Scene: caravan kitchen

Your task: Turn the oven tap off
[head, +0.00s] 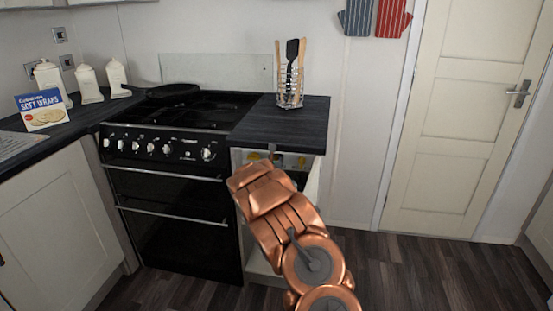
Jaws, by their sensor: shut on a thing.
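The black oven (185,215) stands against the wall, with a row of knobs along its front. To its right is an open cupboard with yellow labels (254,156) on a light panel inside. My copper arm reaches into this opening, with my gripper (271,153) at its far end, mostly hidden behind my wrist. A small grey piece shows at the top of the opening. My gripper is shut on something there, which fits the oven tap. The tap cannot be made out clearly, and its handle angle is hidden.
A dark worktop (290,126) overhangs the cupboard opening, with a utensil holder (290,90) on it. A black pan (172,91) sits on the hob. A cream door (455,120) is at the right. The dark wood floor (430,270) at the lower right is clear.

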